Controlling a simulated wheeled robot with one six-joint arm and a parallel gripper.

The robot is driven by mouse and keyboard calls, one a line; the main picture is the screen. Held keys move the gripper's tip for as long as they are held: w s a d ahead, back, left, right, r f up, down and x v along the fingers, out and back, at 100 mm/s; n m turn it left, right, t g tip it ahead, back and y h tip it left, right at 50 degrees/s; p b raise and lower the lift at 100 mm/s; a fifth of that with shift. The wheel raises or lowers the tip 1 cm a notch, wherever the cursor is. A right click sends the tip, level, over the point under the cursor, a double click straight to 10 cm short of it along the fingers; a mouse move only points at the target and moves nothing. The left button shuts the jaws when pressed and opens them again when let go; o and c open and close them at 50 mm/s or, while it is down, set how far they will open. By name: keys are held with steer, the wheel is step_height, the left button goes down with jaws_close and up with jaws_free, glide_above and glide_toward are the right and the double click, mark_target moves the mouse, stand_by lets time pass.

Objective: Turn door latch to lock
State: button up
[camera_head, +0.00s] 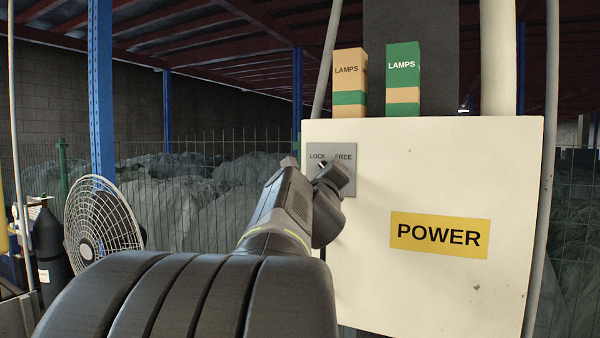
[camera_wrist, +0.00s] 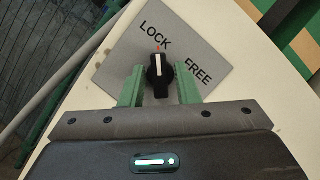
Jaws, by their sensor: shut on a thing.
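The door latch is a black knob (camera_wrist: 159,84) with a white pointer line on a grey plate (camera_wrist: 112,70) marked LOCK and FREE. The plate (camera_head: 349,184) also shows on the pale power cabinet in the head view. My gripper (camera_wrist: 159,88) has its green fingers on either side of the knob and is shut on it. In the wrist view the pointer faces straight up to a small orange mark by the end of the word LOCK, on the LOCK side of the plate. In the head view my gripper (camera_head: 326,170) covers most of the knob.
The cabinet (camera_head: 440,185) carries a yellow POWER label (camera_head: 439,235). Two LAMPS boxes, one brown (camera_head: 350,80) and one green (camera_head: 402,75), stand on its top. A fan (camera_head: 103,220) and a wire fence (camera_head: 215,145) are at the left.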

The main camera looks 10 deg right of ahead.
stand_by(0.5)
steer(key=o, duration=1)
steer(key=shift+c, duration=0.2)
steer(key=shift+f, duration=0.1)
